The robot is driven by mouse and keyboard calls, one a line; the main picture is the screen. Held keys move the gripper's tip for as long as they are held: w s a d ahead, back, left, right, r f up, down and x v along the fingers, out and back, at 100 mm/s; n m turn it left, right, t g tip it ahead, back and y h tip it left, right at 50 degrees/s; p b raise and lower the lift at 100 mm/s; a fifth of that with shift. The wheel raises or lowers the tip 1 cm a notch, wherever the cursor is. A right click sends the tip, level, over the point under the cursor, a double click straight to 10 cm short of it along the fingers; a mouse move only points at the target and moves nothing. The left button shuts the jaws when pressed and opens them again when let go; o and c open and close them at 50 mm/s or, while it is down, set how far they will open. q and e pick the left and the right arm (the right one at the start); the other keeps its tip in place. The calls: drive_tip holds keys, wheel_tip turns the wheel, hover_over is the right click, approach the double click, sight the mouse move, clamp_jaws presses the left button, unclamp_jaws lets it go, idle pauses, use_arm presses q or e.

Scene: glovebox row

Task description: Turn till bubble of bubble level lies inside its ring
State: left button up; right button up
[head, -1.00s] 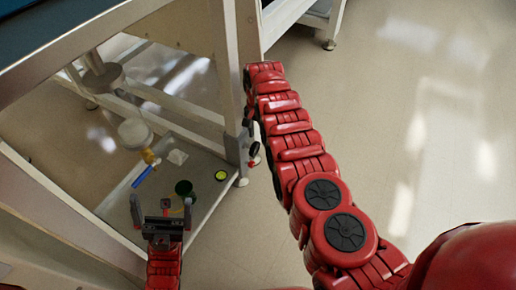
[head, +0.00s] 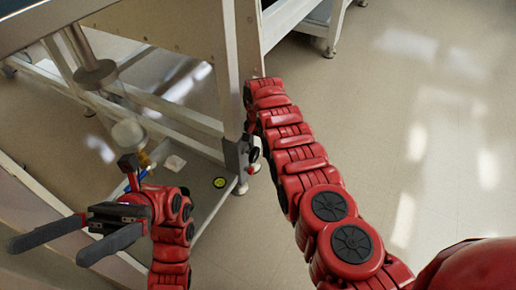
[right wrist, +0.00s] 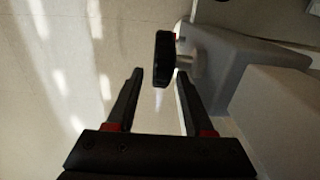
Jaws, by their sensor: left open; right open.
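The bubble level (head: 219,182) is a small yellow-green disc with a dark rim on the low grey shelf. Its bubble and ring are too small to make out. A black round knob (right wrist: 165,62) shows side-on in the right wrist view, on a short shaft from a grey housing (right wrist: 235,68). It also shows in the head view (head: 253,154) by the frame's leg. My right gripper (right wrist: 158,75) is open and empty, the knob beyond and between its fingertips. Its fingers are hidden in the head view. My left gripper (head: 47,254) is open and empty, pointing left.
The low shelf (head: 207,205) lies under the metal frame (head: 228,70). A white round vessel (head: 128,133), brass fitting and blue-handled part stand behind my left arm. The frame's leg is close to my right arm. The floor (head: 440,140) at right is clear.

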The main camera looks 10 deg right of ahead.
clamp_jaws()
idle(0.3)
